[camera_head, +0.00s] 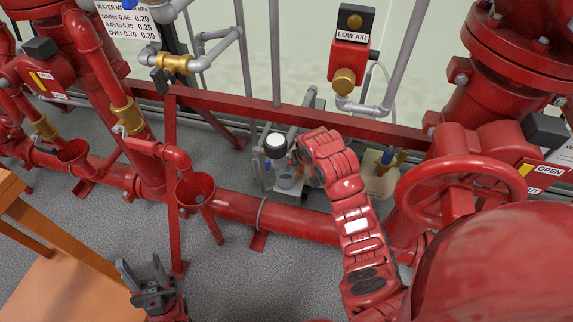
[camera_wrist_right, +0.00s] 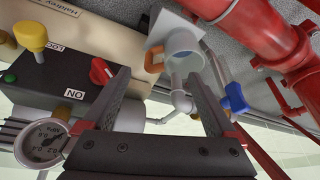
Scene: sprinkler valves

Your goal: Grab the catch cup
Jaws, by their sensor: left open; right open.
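The catch cup appears to be the small grey-blue round cup (camera_head: 286,179) low behind the red pipe in the camera_head view. In the right wrist view the cup (camera_wrist_right: 184,48) shows its open mouth, with an orange part like a handle at its side. My right gripper (camera_wrist_right: 163,85) is open, and the cup lies beyond its fingertips with nothing between the fingers. In the camera_head view my right arm covers that gripper. My left gripper (camera_head: 151,283) is open and empty at the lower left, far from the cup.
A red pipe (camera_head: 270,215) runs in front of the cup. A red handwheel (camera_head: 460,190) is at right. A blue-handled valve (camera_wrist_right: 234,97), a pressure gauge (camera_wrist_right: 42,142) and a box with a red switch (camera_wrist_right: 101,71) crowd my right gripper. An orange table (camera_head: 60,270) is at lower left.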

